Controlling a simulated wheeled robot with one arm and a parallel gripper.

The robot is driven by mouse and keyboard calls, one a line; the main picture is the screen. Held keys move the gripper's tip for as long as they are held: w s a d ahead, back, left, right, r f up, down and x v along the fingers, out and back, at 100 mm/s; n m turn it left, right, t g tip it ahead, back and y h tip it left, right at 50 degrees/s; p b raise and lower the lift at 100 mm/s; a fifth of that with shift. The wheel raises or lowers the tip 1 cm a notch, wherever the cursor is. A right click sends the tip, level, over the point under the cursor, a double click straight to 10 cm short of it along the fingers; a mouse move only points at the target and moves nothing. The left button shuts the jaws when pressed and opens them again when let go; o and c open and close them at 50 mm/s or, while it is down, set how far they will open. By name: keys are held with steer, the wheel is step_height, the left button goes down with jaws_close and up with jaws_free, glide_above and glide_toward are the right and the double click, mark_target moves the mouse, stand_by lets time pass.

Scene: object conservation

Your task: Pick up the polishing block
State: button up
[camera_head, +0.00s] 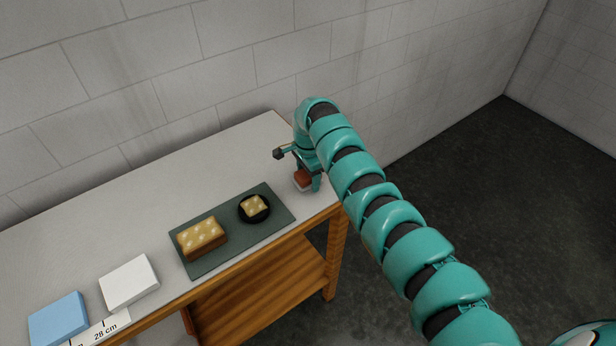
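A small red-brown block with a pale lower edge (302,180), which looks like the polishing block, is at the right end of the table, beyond the green mat. My gripper (306,175) reaches down at this block from above. One teal finger shows close against its right side, and the other finger is not clear. The arm end partly covers the block. I cannot tell whether the fingers are closed on it, or whether it rests on the table.
The grey-topped wooden table (150,190) stands along a block wall. On its dark green mat (236,232) are a tan, spotted block (203,240) and a black round dish (243,217) holding a tan piece. A white pad (129,282), a blue pad (58,319) and a "28 cm" strip (104,329) lie left.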

steer(key=c, duration=0.8)
steer(key=shift+o, duration=0.2)
steer(key=shift+w+r, duration=0.1)
steer(key=shift+r, duration=0.05)
